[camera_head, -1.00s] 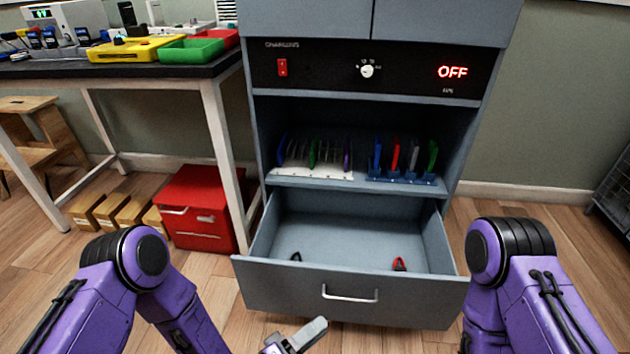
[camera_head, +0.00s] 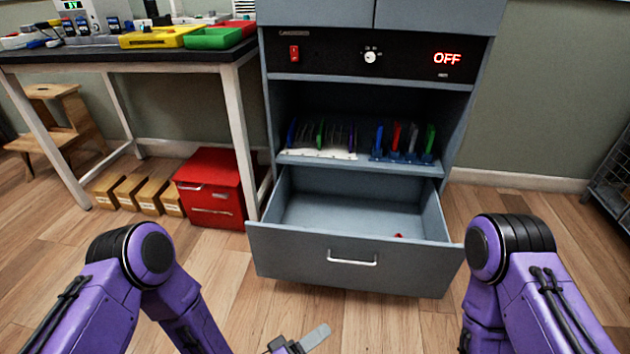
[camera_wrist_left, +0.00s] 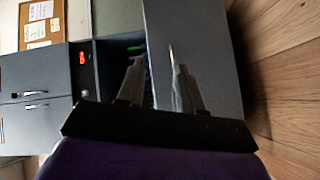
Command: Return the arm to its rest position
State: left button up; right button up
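My left arm comes in from the lower left of the head view, elbow bent. Its gripper (camera_head: 302,342) is at the bottom edge, below and in front of the open drawer (camera_head: 325,262), apart from it. In the left wrist view the two grey fingers (camera_wrist_left: 155,58) stand apart with a gap between them and nothing held. My right arm shows at the lower right of the head view, but its gripper is out of frame.
The grey cabinet (camera_head: 325,35) reads OFF, with its drawer pulled out. Its shelf holds a white rack (camera_head: 310,153) and a blue rack (camera_head: 400,158) with upright phones. A red drawer box (camera_head: 212,188) stands under the table at left. Bare floor lies around the drawer.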

pick_arm(q)
jog(key=s+a+f+g+y+b, duration=0.1)
jog(key=s+a+f+g+y, duration=0.1)
jog(key=s+a+f+y, duration=0.4)
jog(key=s+a+f+g+y+b, duration=0.1)
jog(key=s+a+f+g+y, duration=0.1)
jog(key=a+f+y, duration=0.4)
jog(key=s+a+f+n+g+y+b, duration=0.1)
jog(key=s+a+f+g+y+b, duration=0.1)
jog(key=s+a, duration=0.5)
jog(key=s+a+f+n+g+y+b, duration=0.15)
jog(key=s+a, duration=0.25)
jog(key=a, duration=0.6)
pick_arm(e)
notch_tip(320, 180, down, 5)
jog(key=s, duration=0.1)
pick_arm(q)
notch_tip(320, 180, up, 38)
jog(key=w+a+y+p, duration=0.1)
jog(key=w+p, duration=0.1)
jog(key=p, duration=3.6)
pick_arm(e)
notch_tip(320, 180, up, 38)
jog(key=w, duration=0.1)
jog(key=shift+w+d, duration=0.2)
